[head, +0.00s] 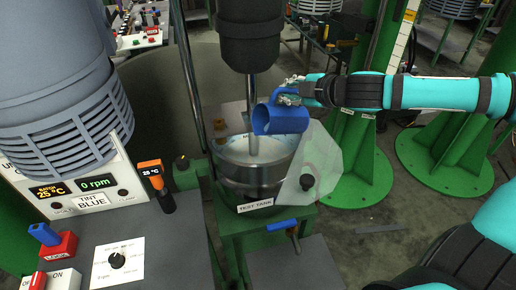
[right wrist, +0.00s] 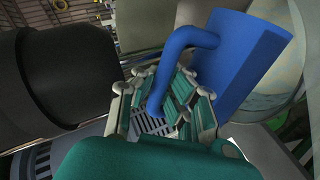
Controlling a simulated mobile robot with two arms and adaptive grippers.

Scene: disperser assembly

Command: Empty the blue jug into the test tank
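The blue jug (head: 282,119) is in the air above the right part of the test tank's opening, tilted with its mouth toward the left. My right gripper (head: 289,96) is shut on the jug's handle. In the right wrist view the fingers (right wrist: 165,105) close around the handle of the blue jug (right wrist: 245,65). The test tank (head: 245,180) is a metal vessel on a green stand, with whitish contents visible inside. I cannot make out a stream of liquid or what is inside the jug. My left gripper is not in view.
A dark mixer head (head: 249,40) with a vertical shaft reaches down into the tank, left of the jug. A clear guard (head: 318,165) stands at the tank's right. A control panel (head: 95,185) and a blue-handled valve (head: 283,226) are nearby.

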